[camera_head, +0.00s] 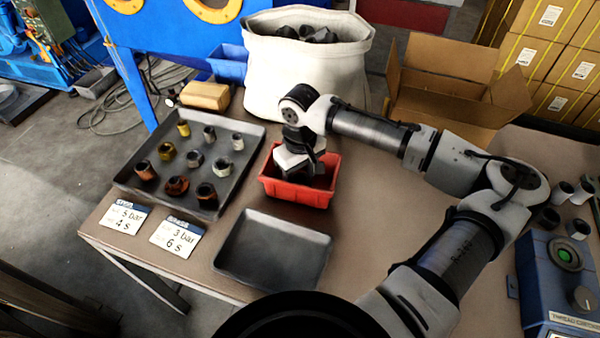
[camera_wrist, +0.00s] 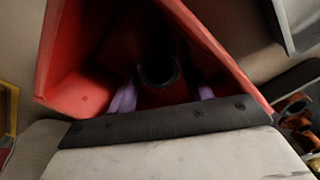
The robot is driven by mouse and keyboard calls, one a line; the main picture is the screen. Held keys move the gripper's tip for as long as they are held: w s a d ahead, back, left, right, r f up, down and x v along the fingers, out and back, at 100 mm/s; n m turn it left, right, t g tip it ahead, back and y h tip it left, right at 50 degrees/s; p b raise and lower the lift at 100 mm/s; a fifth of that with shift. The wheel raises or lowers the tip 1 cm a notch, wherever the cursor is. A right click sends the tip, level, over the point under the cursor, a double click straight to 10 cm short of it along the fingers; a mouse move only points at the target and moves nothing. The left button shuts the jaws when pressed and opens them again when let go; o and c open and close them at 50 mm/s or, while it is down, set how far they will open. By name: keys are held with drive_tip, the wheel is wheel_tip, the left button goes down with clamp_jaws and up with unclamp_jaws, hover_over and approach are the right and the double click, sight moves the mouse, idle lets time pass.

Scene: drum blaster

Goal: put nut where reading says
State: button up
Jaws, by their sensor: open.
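A red bin (camera_head: 270,188) stands mid-table, and my gripper reaches down into it from above. In the wrist view, my gripper (camera_wrist: 163,95) has two purple fingers spread apart inside the red bin (camera_wrist: 75,65). A dark round nut (camera_wrist: 158,80) with a hollow centre lies between or just beyond the fingers; whether they touch it I cannot tell. A dark tray (camera_head: 130,178) at left holds several nuts in rust, brass and grey tones. A second dark tray (camera_head: 270,250) in front is empty. Two cards (camera_head: 123,217) (camera_head: 176,237) read "5 bar 4 s" and "3 bar 6 s".
A small round gauge-like part (camera_head: 171,100) sits by a tan block (camera_head: 205,95) at the back. A white sack (camera_head: 300,75) and open cardboard box (camera_head: 440,95) stand behind the bin. A blue device (camera_head: 550,285) with a green button and several grey nuts are at right.

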wheel_tip(320, 180, up, 13)
drive_tip(key=b, duration=0.1)
drive_tip(key=shift+f, duration=0.15)
idle(0.5)
